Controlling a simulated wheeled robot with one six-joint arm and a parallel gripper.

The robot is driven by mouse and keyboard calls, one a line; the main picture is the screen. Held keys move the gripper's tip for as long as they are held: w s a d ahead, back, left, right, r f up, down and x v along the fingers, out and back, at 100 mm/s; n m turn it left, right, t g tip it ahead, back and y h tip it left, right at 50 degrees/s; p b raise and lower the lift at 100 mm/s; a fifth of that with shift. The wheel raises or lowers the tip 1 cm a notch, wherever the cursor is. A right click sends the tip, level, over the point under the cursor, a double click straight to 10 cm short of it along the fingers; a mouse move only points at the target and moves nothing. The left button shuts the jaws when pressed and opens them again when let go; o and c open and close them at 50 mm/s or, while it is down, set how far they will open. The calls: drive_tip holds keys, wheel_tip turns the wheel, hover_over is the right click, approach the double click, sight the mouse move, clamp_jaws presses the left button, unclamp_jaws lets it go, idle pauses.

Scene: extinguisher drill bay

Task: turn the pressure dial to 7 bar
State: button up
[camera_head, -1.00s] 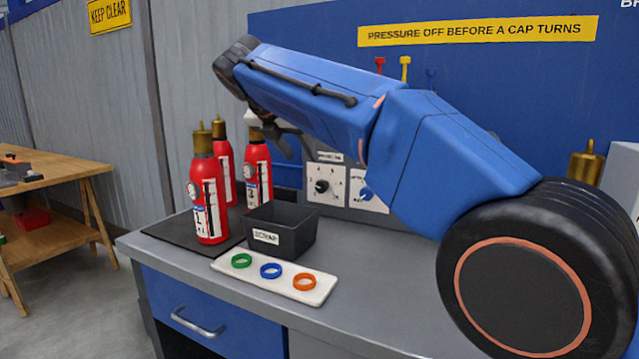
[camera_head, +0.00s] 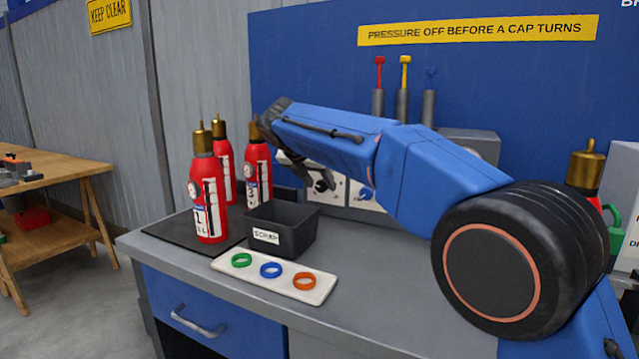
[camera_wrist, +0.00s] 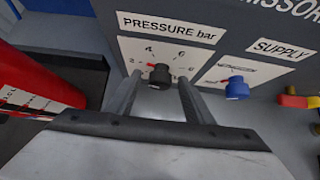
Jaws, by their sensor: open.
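The pressure dial is a black knob (camera_wrist: 160,76) on a white plate labelled "PRESSURE bar" in the wrist view. A red mark shows at its left side, toward a number I cannot read surely. In the head view the knob (camera_head: 322,183) is partly hidden by my gripper. My gripper (camera_wrist: 158,88) is open, with one finger on each side of the knob in the wrist view. I cannot tell whether the fingers touch it. In the head view my gripper (camera_head: 322,178) is in front of the dial panel.
A blue supply knob (camera_wrist: 236,88) sits to the right. Red extinguishers (camera_head: 208,200) stand at the left on a dark mat. A black scrap bin (camera_head: 290,240) and a white tray (camera_head: 232,266) with green, blue and orange rings are on the bench before the panel.

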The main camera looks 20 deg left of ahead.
drive_tip(key=shift+w+f, duration=0.1)
drive_tip(key=shift+f, duration=0.05)
drive_tip(key=c, duration=1.1)
drive_tip(key=shift+o, duration=0.2)
drive_tip(key=shift+d, duration=0.15)
drive_tip(key=shift+d+m+y, duration=0.15)
drive_tip(key=shift+m+y, duration=0.25)
drive_tip(key=shift+y, duration=0.2)
drive_tip(key=m+y, duration=0.2)
drive_tip(key=y, duration=0.1)
drive_tip(key=shift+d+f+t+y, duration=0.1)
drive_tip(key=shift+d+t+y, duration=0.2)
drive_tip(key=shift+t, duration=0.1)
drive_tip(key=shift+d+f+m+t+y, duration=0.1)
drive_tip(key=shift+f+m+t+y, duration=0.1)
drive_tip(key=shift+m+y, duration=0.4)
drive_tip(key=shift+d+f+m+t+y, duration=0.1)
drive_tip(key=shift+m+t+y, duration=0.15)
drive_tip(key=shift+y, duration=0.65)
drive_tip(key=shift+m, duration=0.25)
